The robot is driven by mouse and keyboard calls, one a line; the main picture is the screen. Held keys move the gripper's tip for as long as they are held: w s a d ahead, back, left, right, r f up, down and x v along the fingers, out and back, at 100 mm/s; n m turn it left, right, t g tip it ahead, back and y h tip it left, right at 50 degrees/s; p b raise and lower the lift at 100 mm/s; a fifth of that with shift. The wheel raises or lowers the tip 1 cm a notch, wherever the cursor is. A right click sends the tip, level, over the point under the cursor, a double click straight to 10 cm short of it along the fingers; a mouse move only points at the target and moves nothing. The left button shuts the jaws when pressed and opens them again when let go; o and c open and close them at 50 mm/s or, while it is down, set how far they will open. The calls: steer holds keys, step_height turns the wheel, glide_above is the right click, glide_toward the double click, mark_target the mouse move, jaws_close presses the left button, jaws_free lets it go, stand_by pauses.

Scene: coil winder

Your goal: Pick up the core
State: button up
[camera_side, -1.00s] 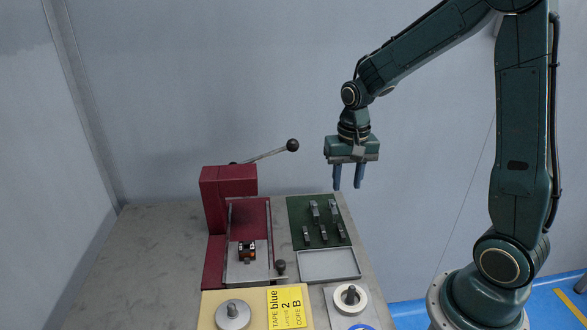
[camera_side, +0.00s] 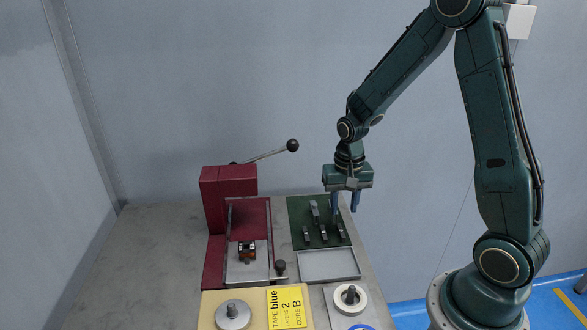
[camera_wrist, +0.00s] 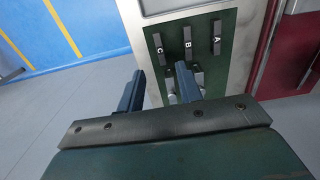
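Several grey cores stand on a green board (camera_side: 297,210). In the wrist view the row of three is lettered: core B (camera_wrist: 187,32) in the middle, core C (camera_wrist: 158,40) left, core A (camera_wrist: 217,28) right. In the side view core B (camera_side: 323,233) stands in the front row, letter unreadable. Two more grey pieces stand in the back row; one is partly hidden by a finger. My gripper (camera_side: 345,203) is open and empty over the back right of the board, its fingers (camera_wrist: 160,90) apart, off to the back of core B.
A yellow card (camera_side: 287,307) reads "TAPE blue, LAYERS 2, CORE B". A red winder (camera_side: 228,190) with a ball-ended lever stands left of the board. An empty grey tray (camera_side: 329,265) lies in front of it. Tape rolls (camera_side: 351,297) are nearer the front.

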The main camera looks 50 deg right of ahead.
mark_target(341, 230)
steer(key=shift+f, duration=1)
steer(key=shift+a+f, duration=0.1)
steer(key=shift+f, duration=2.5)
steer(key=shift+c, duration=0.2)
jaws_close()
